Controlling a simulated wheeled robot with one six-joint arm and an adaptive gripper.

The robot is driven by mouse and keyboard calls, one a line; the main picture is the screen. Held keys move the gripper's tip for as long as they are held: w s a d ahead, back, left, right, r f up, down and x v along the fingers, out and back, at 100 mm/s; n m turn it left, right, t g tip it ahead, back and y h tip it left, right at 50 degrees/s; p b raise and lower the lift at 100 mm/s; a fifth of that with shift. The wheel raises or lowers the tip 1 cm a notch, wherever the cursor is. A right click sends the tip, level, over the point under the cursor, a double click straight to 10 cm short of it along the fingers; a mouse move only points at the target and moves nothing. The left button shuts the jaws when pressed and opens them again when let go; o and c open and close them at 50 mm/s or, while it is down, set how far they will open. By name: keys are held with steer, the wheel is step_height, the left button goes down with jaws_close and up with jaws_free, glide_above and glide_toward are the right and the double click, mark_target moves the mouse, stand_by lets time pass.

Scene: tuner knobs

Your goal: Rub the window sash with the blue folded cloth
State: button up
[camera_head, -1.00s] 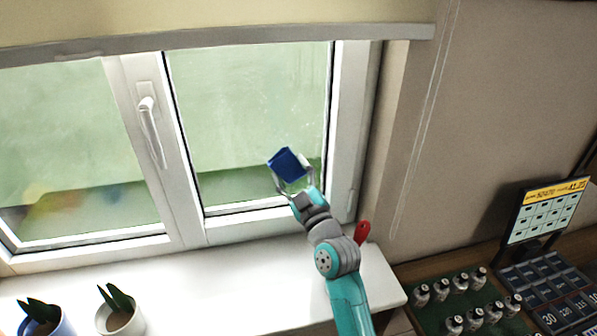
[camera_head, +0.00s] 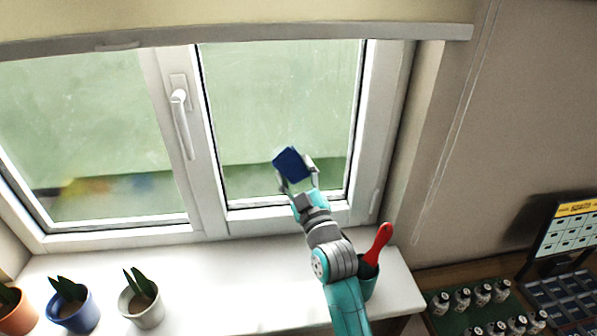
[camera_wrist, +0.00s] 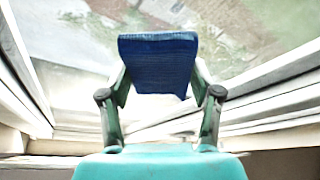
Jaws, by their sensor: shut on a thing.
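The blue folded cloth (camera_head: 291,163) is held between the fingers of my gripper (camera_head: 297,178), which is shut on it. In the wrist view the cloth (camera_wrist: 158,63) spans the gap between both fingers of my gripper (camera_wrist: 160,85). The window sash (camera_head: 383,120) is white and frames the right-hand pane. In the head view the cloth appears in front of the lower part of that pane, above the bottom rail. I cannot tell whether the cloth touches the glass or the sash.
A white sill (camera_head: 230,275) runs below the window. Potted plants (camera_head: 140,300) stand at its left. A red-handled tool (camera_head: 378,243) stands in a teal cup (camera_head: 368,277) beside my arm. A white window handle (camera_head: 181,120) sticks out left of the pane. Several small bottles (camera_head: 482,293) are at the right.

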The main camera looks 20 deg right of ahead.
steer(key=s+a, duration=0.1)
steer(key=s, duration=0.5)
stand_by(0.5)
steer(key=shift+s+a, duration=0.2)
steer(key=shift+s, duration=0.55)
steer(key=shift+s+a, duration=0.15)
steer(key=shift+s, duration=0.55)
